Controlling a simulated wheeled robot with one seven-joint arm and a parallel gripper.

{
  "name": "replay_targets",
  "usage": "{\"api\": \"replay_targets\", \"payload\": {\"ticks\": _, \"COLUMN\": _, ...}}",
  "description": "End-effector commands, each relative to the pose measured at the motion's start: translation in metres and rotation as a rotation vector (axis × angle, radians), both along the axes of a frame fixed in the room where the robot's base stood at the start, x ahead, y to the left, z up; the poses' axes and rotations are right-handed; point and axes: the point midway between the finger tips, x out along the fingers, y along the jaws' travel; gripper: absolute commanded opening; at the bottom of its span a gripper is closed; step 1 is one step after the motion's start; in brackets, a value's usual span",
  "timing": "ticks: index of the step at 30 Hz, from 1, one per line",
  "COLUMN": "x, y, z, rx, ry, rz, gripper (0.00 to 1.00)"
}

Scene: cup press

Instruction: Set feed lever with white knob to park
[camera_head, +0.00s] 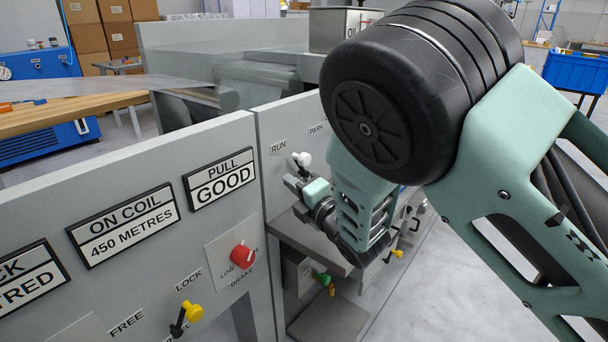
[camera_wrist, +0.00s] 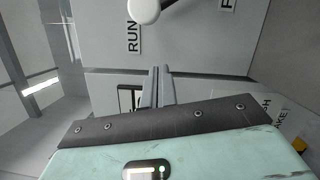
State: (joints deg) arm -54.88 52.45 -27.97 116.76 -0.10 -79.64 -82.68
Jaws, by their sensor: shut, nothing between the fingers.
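The feed lever's white knob (camera_head: 303,158) stands out from the grey panel, below and between the RUN label (camera_head: 278,146) and the PARK label (camera_head: 316,128), nearer RUN. In the wrist view the white knob (camera_wrist: 143,10) is at the top edge, close to the RUN label (camera_wrist: 132,38), with its dark rod running up and right. My gripper (camera_head: 289,180) is just below the knob in the head view. In the wrist view the fingers (camera_wrist: 157,72) are shut together and empty, apart from the knob. My arm hides part of the panel right of PARK.
A red brake knob (camera_head: 242,257) and a yellow-knobbed lever (camera_head: 193,312) are on the nearer panel at left. A green knob (camera_head: 323,278) and a grey shelf (camera_head: 310,236) sit below my gripper. Open floor lies to the right.

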Motion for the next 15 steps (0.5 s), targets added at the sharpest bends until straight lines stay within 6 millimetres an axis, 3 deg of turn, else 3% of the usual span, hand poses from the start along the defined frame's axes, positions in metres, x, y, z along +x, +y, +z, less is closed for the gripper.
{"api": "replay_targets", "payload": {"ticks": 6, "x": 0.024, "y": -0.017, "z": 0.008, "rx": 0.000, "ry": 0.000, "rz": -0.002, "gripper": 0.00}}
{"api": "replay_targets", "payload": {"ticks": 15, "x": 0.032, "y": -0.023, "z": 0.011, "rx": 0.000, "ry": 0.000, "rz": 0.000, "gripper": 0.00}}
